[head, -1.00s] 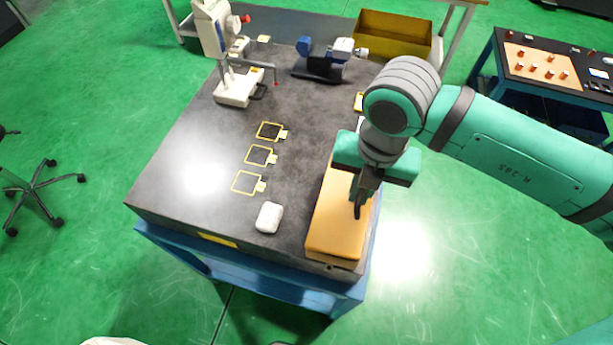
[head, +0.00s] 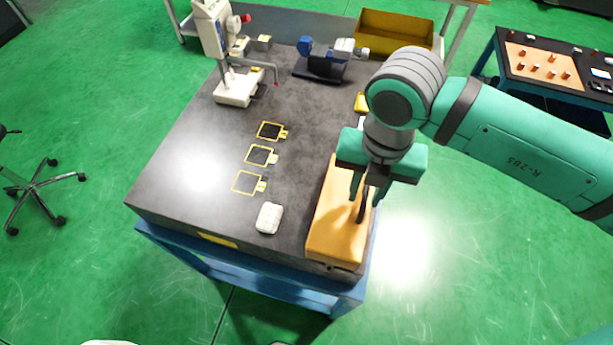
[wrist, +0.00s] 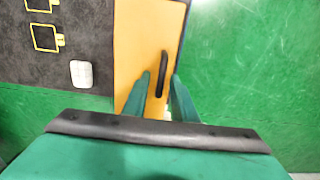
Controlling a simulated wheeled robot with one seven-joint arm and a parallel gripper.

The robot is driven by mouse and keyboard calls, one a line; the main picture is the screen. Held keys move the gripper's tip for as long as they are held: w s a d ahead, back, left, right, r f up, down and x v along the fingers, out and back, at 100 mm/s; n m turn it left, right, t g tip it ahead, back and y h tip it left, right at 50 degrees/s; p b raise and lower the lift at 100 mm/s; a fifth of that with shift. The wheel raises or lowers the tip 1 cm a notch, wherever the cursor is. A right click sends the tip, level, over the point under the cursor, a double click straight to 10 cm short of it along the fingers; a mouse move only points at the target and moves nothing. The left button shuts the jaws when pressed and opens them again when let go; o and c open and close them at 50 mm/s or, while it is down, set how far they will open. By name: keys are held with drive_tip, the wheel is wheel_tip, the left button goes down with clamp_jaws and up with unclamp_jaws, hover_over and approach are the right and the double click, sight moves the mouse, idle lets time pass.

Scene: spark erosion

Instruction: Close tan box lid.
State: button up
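The tan box (head: 332,231) sits along the right edge of the dark table, and its lid lies flat over the top, looking closed. A dark bar handle (wrist: 162,74) stands on the lid in the wrist view; the lid (wrist: 138,40) also shows there. My gripper (head: 362,203) is over the front half of the lid, pointing down. In the wrist view my gripper (wrist: 160,82) has its two fingers apart, one on each side of the handle's near end. I cannot tell whether the fingertips touch the lid.
A white block (head: 269,218) lies left of the box. Several yellow-outlined squares (head: 261,155) mark the table (head: 165,190). A white stand instrument (head: 236,85) and a blue-grey device (head: 326,60) stand at the back.

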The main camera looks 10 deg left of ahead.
sight(364, 196)
drive_tip(key=shift+d+r, duration=0.1)
drive_tip(key=shift+r, duration=2.25)
drive_tip(key=shift+w, duration=0.1)
